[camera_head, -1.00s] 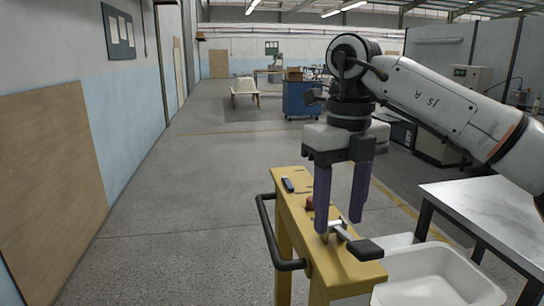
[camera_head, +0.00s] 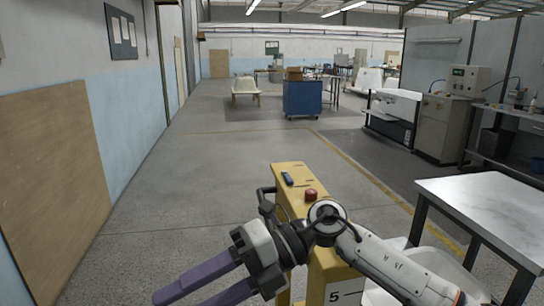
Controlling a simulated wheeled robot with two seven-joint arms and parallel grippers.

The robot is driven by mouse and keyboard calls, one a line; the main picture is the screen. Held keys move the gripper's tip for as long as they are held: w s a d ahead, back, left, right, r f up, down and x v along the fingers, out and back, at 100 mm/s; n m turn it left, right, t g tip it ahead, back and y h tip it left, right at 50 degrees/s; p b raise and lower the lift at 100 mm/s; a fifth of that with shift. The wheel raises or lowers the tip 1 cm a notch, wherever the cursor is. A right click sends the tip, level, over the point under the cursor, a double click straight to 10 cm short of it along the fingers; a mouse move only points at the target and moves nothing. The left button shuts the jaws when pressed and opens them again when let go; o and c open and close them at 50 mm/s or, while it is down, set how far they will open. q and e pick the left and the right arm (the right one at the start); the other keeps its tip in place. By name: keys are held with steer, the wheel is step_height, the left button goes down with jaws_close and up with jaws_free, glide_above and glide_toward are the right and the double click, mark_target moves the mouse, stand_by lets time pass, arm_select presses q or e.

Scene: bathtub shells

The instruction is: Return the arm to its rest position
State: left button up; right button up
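My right arm comes in from the lower right and reaches across the front of the yellow stand (camera_head: 290,168). My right gripper (camera_head: 185,297) points to the lower left, beside the stand over the floor. Its two purple fingers are apart with nothing seen between them, though the tips run near or past the bottom edge. The arm hides much of the stand's near top, and the dark-handled tool seen there before does not show. My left gripper is not in view.
A white tub (camera_head: 372,296) is partly hidden behind my arm. A metal-topped table (camera_head: 490,205) stands at right. A blue cabinet (camera_head: 303,98) stands farther back. The floor at left is clear.

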steer(key=w+d+f+m+t+y, duration=0.1)
steer(key=w+d+m+t+y, duration=0.2)
steer(key=m+t, duration=0.55)
steer(key=w+d+m+t+y, duration=0.1)
steer(key=w+m+t+y, duration=0.2)
steer(key=m+t+y, duration=0.5)
steer(key=w+d+f+m+t+h, duration=0.2)
steer(key=d+f+m+t+h, duration=0.4)
steer(key=d+f+m+h, duration=0.7)
steer(key=s+d+f+m+g+h, duration=0.2)
steer(key=s+d+f+m+h, duration=0.1)
steer(key=s+f, duration=0.4)
steer(key=s+d+f+m+g+h, duration=0.2)
steer(key=s+d+f+m+g, duration=0.1)
steer(key=s+f, duration=0.4)
steer(key=s+d+f+m+g+h, duration=0.3)
steer(key=s+f, duration=0.4)
steer(key=f, duration=0.4)
steer(key=shift+d+f+m+h, duration=0.3)
steer(key=shift+d+m, duration=0.45)
steer(key=shift+d, duration=0.35)
